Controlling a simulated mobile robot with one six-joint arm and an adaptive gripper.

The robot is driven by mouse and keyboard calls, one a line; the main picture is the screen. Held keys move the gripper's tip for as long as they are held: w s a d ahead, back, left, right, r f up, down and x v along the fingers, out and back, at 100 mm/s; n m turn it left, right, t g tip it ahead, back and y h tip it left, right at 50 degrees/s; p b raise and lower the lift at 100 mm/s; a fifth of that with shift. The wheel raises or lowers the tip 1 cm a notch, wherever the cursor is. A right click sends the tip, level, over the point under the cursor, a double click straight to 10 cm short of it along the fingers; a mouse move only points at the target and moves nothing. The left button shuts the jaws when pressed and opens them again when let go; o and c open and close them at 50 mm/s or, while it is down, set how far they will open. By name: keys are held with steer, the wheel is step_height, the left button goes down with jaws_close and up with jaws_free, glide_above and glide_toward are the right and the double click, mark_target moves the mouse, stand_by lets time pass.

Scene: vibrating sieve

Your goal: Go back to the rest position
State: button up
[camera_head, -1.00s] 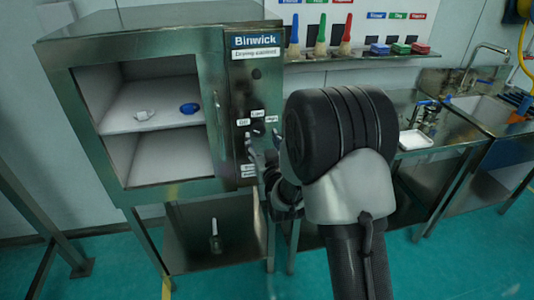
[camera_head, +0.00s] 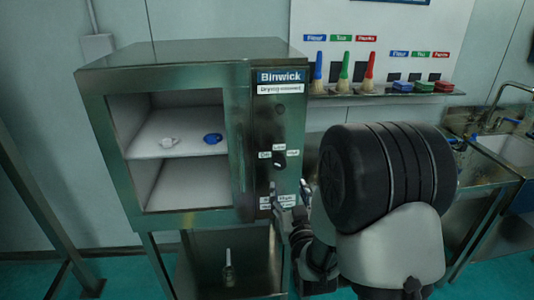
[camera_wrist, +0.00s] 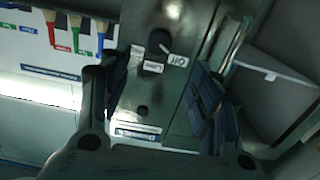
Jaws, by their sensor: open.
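My gripper (camera_head: 290,197) is in front of the lower control panel of the steel drying cabinet (camera_head: 190,52), just below its black knob (camera_head: 279,159). In the wrist view my gripper (camera_wrist: 158,92) has its two fingers spread, with nothing between them but the panel behind. The knob (camera_wrist: 159,40) shows there beyond the fingers, apart from them. The cabinet is open at the front. My arm hides part of the area right of the cabinet.
Brushes with blue, green and red handles (camera_head: 344,66) hang on the wall board at the right. Blue, green and red blocks (camera_head: 423,86) sit on its ledge. A steel sink (camera_head: 511,150) is at the far right. A bottle-like item (camera_head: 228,268) stands under the cabinet.

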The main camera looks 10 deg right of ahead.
steer(key=s+r+g, duration=0.2)
steer(key=s+g, duration=0.4)
steer(key=s, duration=1.1)
steer(key=s+r+g, duration=0.2)
steer(key=s+g, duration=0.5)
steer(key=s, duration=1)
steer(key=shift+s+r, duration=0.35)
steer(key=shift+r, duration=0.05)
steer(key=shift+c, duration=0.2)
